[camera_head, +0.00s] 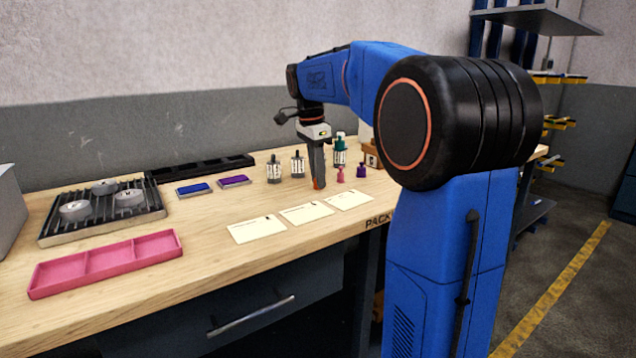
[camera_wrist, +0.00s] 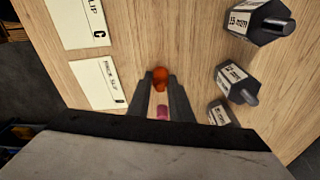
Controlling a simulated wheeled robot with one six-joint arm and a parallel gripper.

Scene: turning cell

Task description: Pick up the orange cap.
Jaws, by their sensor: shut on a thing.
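The orange cap (camera_wrist: 160,74) shows between the fingertips of my gripper (camera_wrist: 160,82) in the wrist view. My gripper is shut on it. In the head view my gripper (camera_head: 318,183) points down at the workbench, and only a small orange patch of the cap (camera_head: 316,184) shows at its tips. I cannot tell whether the cap touches the bench top. A pink cap (camera_head: 340,175) stands just right of my gripper; it also shows between the fingers in the wrist view (camera_wrist: 162,112).
A purple cap (camera_head: 361,171) stands to the right. White slips (camera_head: 256,229) lie in front. A pink tray (camera_head: 105,264) and a ribbed rack (camera_head: 60,236) are at left.

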